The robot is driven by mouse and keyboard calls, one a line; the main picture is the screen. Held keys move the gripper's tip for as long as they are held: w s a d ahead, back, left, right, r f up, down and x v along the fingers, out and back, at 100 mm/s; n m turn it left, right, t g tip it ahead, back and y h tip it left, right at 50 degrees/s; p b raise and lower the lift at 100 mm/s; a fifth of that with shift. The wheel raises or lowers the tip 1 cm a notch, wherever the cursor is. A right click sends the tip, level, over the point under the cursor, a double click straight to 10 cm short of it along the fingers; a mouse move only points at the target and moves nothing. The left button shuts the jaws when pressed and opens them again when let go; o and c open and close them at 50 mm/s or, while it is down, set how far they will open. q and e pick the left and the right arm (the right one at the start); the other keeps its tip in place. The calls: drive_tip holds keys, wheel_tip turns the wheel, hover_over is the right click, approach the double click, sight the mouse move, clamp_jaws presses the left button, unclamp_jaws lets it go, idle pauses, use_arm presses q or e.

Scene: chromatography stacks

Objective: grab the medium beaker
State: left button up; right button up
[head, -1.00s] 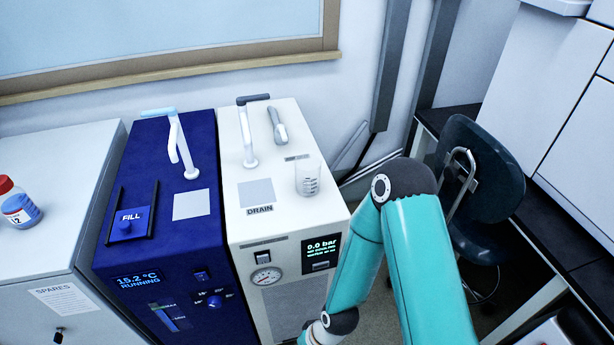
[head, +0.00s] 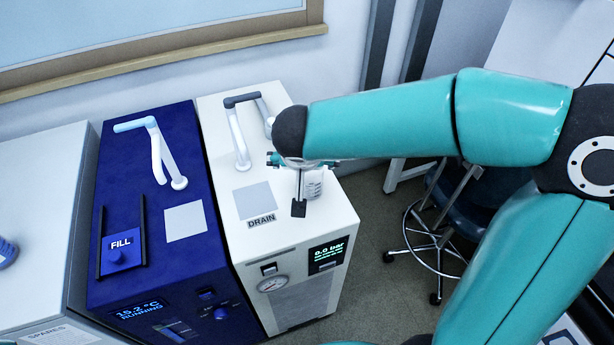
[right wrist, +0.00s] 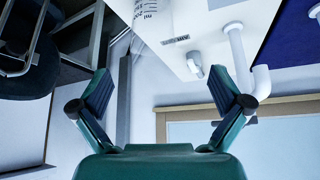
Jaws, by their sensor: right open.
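The clear beaker with graduation marks (head: 315,186) stands on top of the white unit, toward its right rear side. My right gripper (head: 299,190) is over the unit's top and partly covers the beaker in the head view. In the right wrist view, my right gripper (right wrist: 160,82) has its two fingers spread wide with nothing between them. The beaker also shows there at the top edge (right wrist: 152,18), partly cut off, beyond the fingertips. I cannot tell the exact gap between fingers and glass. My left gripper is not in view.
The white unit (head: 290,232) has a grey-topped tap (head: 243,130) behind the gripper and a DRAIN label. A blue unit (head: 150,225) with a tap stands left of it. A dark chair (head: 450,215) is at right, and a wall board (head: 150,30) is behind.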

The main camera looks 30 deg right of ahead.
sight(309, 179)
drive_tip(key=x, duration=0.8)
drive_tip(key=shift+s+d+f, duration=0.15)
drive_tip(key=shift+d+f, duration=0.15)
drive_tip(key=shift+f, duration=0.05)
drive_tip(key=shift+s+p+x, duration=0.2)
drive_tip(key=shift+p+x, duration=0.15)
drive_tip(key=shift+x, duration=1)
drive_tip(key=shift+s+p+x, duration=0.2)
drive_tip(key=shift+p+x, duration=0.1)
drive_tip(key=shift+x, duration=1.05)
drive_tip(key=shift+f, duration=0.15)
drive_tip(key=c, duration=1.2)
